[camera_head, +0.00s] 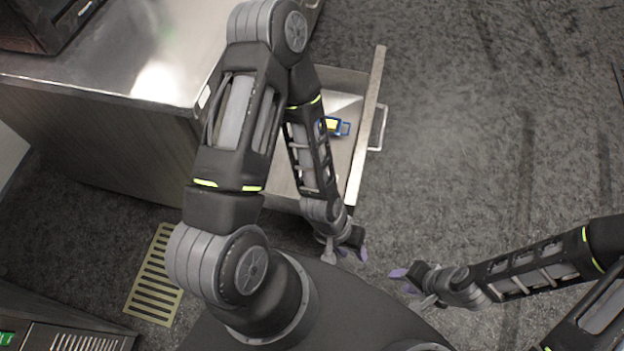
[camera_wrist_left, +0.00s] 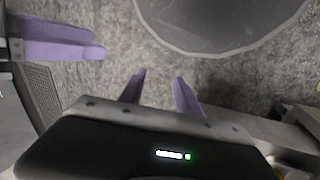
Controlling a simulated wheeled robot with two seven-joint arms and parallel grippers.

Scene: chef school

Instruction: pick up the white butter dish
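I cannot make out a white butter dish in either view. An open drawer (camera_head: 360,150) sticks out of the metal counter, and my left arm covers much of its inside. My left gripper (camera_head: 352,246) is low in front of the drawer's near end, outside it. In the left wrist view its two purple fingers (camera_wrist_left: 160,86) stand apart with only floor between them. My right gripper (camera_head: 403,280) is to the right of the left one, over the floor, with nothing seen in it. Its purple fingers also show in the left wrist view (camera_wrist_left: 65,40), but their gap is unclear.
A small blue and yellow object (camera_head: 333,126) lies in the drawer. The drawer's handle (camera_head: 378,128) faces right. The steel counter (camera_head: 110,70) fills the upper left, with a dark appliance (camera_head: 45,20) on it. A yellow floor grate (camera_head: 155,280) lies lower left. Floor to the right is clear.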

